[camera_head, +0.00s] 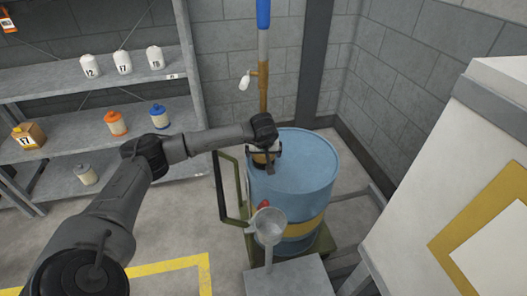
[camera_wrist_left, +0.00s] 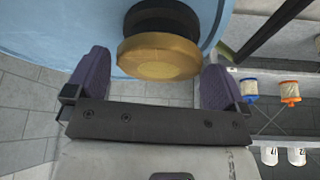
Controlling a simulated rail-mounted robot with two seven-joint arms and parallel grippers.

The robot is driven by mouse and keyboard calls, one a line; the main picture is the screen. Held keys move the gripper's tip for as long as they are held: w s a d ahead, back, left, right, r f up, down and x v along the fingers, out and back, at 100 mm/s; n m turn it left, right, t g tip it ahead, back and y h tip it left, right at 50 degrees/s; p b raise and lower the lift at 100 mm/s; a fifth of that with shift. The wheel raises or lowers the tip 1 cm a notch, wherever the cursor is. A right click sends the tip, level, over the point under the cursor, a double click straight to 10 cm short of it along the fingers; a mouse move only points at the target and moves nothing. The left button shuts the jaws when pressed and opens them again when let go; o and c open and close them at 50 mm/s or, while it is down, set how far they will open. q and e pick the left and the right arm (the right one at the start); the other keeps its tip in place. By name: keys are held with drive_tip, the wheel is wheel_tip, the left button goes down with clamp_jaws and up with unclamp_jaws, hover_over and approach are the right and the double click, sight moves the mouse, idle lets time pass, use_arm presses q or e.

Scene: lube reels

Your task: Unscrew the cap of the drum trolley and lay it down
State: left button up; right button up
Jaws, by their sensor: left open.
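The blue drum (camera_head: 305,165) with a yellow band stands on a green trolley (camera_head: 322,243). In the left wrist view, the round brass-coloured cap (camera_wrist_left: 158,58) sits on a black collar (camera_wrist_left: 165,18) at the drum (camera_wrist_left: 70,25). My left gripper (camera_head: 265,163) is over the drum top near its left edge. In the wrist view, its purple fingers (camera_wrist_left: 155,75) are open, one on each side of the cap, with narrow gaps. The gripper mostly hides the cap in the head view. My right gripper is not in view.
A brass pipe (camera_head: 263,88) with a blue top rises behind the drum. A grey funnel (camera_head: 268,222) is in front, above a grey box (camera_head: 290,277). Shelves (camera_head: 95,80) with several bottles stand left; a white panel (camera_head: 450,180) is at right.

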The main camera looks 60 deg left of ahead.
use_arm(q)
drive_tip(key=shift+w+a+f, duration=0.15)
drive_tip(key=shift+a+f, duration=0.1)
drive_tip(key=shift+f, duration=0.35)
drive_tip(key=shift+c, duration=0.3)
drive_tip(key=c, duration=0.6)
drive_tip(key=shift+w+r+n+g+p, duration=0.1)
drive_tip(key=shift+r+n+g+p, duration=0.2)
drive_tip(key=shift+n+p, duration=0.6)
drive_tip(key=n, duration=0.1)
drive_tip(key=n+g+p, duration=0.1)
drive_tip(key=shift+f+n+y, duration=0.2)
drive_tip(key=shift+n+y, duration=0.1)
drive_tip(key=shift+f+n, duration=0.1)
drive_tip(key=shift+n, duration=0.3)
